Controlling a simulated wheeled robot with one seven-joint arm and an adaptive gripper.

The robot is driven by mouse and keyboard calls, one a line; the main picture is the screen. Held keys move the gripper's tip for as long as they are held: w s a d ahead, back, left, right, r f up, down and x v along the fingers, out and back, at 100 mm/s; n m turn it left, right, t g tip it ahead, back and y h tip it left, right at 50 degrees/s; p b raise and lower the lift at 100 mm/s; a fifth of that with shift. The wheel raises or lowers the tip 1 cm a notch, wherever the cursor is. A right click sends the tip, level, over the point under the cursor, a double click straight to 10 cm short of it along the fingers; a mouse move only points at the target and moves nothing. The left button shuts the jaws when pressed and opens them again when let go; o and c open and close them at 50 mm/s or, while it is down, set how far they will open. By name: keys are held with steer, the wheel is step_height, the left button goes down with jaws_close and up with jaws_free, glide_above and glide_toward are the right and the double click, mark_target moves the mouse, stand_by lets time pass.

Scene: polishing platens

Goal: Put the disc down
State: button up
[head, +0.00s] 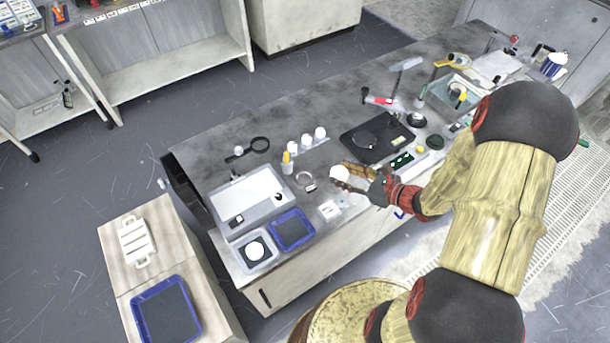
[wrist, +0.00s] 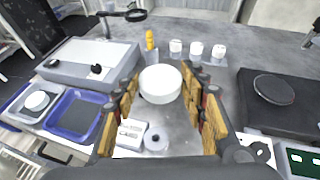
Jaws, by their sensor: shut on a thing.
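A thick white disc (head: 340,172) is held between the fingertips of my gripper (head: 352,178), above the front part of the bench (head: 215,150). In the wrist view the disc (wrist: 160,84) sits between the two wooden-looking fingers of my gripper (wrist: 162,92), its flat face showing and roughly level. The bench surface shows below it. A blue tray with a dark grey mat (head: 291,229) lies at the front left of the bench. Beside it a pale tray (head: 246,262) holds a round white piece on a dark patch (head: 255,249).
A grey-white box unit (head: 246,200) stands behind the trays. A yellow-topped bottle (head: 286,163), several white cylinders (head: 306,140) and a magnifier (head: 258,145) stand farther back. A black polishing machine (head: 376,137) is at right. A side cabinet (head: 190,270) holds another blue tray (head: 166,310).

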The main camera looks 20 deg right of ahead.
steer(key=a, duration=0.1)
steer(key=s+a+r+n+g+y, duration=0.1)
steer(key=s+a+n+y, duration=0.1)
steer(key=a, duration=0.1)
steer(key=shift+r+g, duration=0.3)
steer(key=shift+r, duration=0.05)
steer(key=w+a+f+b, duration=0.1)
steer(key=w+f, duration=0.2)
steer(key=w, duration=0.1)
steer(key=w+a+f+b, duration=0.1)
steer(key=w+f+b, duration=0.1)
steer(key=w+f, duration=0.1)
steer(key=w+a+f+b, duration=0.2)
steer(key=w+f, duration=0.1)
steer(key=w, duration=0.2)
steer(key=shift+w+f, duration=0.2)
steer(key=shift+w, duration=0.2)
steer(key=shift+w+f+b, duration=0.15)
steer(key=shift+f+b, duration=0.35)
steer(key=shift+f, duration=0.35)
steer(key=shift+w+f+b, duration=0.1)
steer(key=shift+f+b, duration=0.4)
steer(key=shift+f, duration=0.3)
steer(key=shift+a, duration=0.1)
steer(key=shift+f, duration=0.2)
steer(key=o, duration=1.3)
